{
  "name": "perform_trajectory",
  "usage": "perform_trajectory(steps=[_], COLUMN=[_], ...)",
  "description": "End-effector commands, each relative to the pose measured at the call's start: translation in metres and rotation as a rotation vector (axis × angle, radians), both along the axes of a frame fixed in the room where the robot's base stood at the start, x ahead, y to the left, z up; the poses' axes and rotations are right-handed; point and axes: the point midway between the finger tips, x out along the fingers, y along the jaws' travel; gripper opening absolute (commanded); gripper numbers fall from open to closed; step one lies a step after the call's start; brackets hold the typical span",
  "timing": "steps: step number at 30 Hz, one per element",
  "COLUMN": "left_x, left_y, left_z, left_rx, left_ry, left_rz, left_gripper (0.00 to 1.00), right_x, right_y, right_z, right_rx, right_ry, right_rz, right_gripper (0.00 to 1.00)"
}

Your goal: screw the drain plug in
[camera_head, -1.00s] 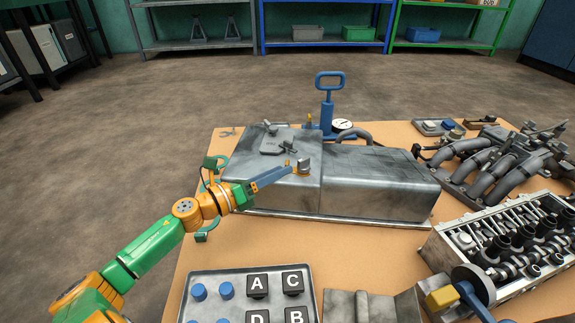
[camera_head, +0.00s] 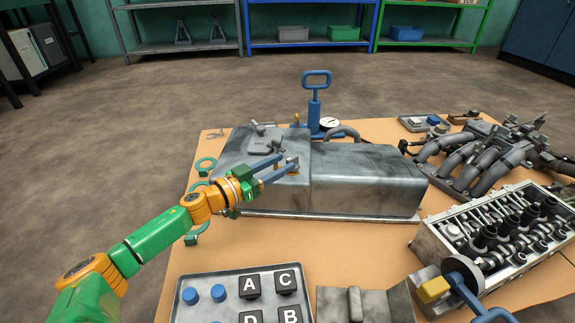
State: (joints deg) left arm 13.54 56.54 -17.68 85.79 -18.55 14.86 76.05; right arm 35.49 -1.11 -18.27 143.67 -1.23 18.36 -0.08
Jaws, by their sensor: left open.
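The large grey metal housing (camera_head: 370,178) lies on the tan workbench. My left gripper (camera_head: 284,168) reaches over the left part of the housing, its two blue fingers apart. A small grey piece with an orange-yellow base, perhaps the drain plug (camera_head: 293,164), shows at the fingertips. I cannot tell whether the fingers touch it or how it is seated. My right gripper is not in view.
A blue-handled tool (camera_head: 316,100) stands behind the housing. A tray with blue caps and lettered black blocks (camera_head: 217,271) lies in front. Engine parts (camera_head: 490,225) fill the right side. Bare bench lies between tray and housing.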

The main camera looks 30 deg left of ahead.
Motion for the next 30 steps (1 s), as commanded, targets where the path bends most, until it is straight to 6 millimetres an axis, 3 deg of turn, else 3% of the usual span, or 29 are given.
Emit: perform_trajectory(steps=[9,19,20,24,30], left_x=[0.025,0.028,0.028,0.028,0.028], left_y=[-0.009,-0.01,-0.01,-0.01,-0.01], left_z=[0.0,0.001,0.001,0.001,0.001], left_rx=[0.002,0.003,0.003,0.003,0.004], left_ry=[-0.002,0.0,0.0,0.0,0.0], left_rz=[0.001,0.001,0.001,0.001,0.0], left_gripper=[0.45,0.45,0.4,0.02,0.0], right_x=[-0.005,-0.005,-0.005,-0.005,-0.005], right_y=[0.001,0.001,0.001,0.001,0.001], right_z=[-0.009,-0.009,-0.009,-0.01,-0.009], right_rx=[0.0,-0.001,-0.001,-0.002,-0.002], right_ry=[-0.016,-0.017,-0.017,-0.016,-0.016], right_rz=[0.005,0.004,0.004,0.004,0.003], right_gripper=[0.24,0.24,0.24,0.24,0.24])
